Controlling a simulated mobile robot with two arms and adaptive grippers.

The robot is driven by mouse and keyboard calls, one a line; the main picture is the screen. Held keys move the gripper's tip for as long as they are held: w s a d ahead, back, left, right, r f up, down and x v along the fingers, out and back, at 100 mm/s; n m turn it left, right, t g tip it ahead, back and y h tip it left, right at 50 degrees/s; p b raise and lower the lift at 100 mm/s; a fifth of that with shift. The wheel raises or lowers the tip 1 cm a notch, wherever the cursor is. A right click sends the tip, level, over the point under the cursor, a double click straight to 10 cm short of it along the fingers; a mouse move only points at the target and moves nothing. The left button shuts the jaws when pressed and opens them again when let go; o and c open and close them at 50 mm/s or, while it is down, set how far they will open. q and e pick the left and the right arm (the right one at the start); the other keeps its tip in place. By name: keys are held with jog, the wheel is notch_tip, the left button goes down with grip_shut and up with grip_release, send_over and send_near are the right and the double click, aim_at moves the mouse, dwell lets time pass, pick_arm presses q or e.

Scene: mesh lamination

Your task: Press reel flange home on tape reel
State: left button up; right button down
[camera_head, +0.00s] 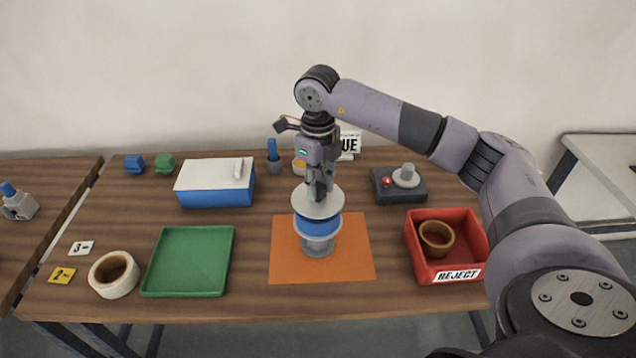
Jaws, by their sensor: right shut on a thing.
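The tape reel (317,228) shows as a blue band standing on a grey base (318,247) on the orange mat (359,262). The reel flange (318,204), a pale grey disc, lies on top of the blue reel. Whether a gap is left between flange and reel cannot be told from here. My right gripper (318,191) points straight down over the flange, shut on the flange's middle, which its fingers mostly hide. My left gripper is not in view.
A green tray (190,262) and a tape roll (113,274) are at left. A red reject bin (415,250) holding a brown ring (436,238) is at right. Behind stand a blue-and-white box (214,190) and a dark device (386,196) with a red button.

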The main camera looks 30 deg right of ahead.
jog(key=shift+f+b, duration=0.6)
jog(key=shift+f, duration=0.3)
jog(key=shift+r, duration=0.2)
jog(key=shift+r+p, duration=0.6)
jog(key=shift+r, duration=0.15)
dwell(1.8)
jog(key=shift+f+b, duration=0.9)
jog(key=shift+f, duration=0.1)
jog(key=c, duration=1.2)
grip_release()
jog(key=shift+c, duration=0.2)
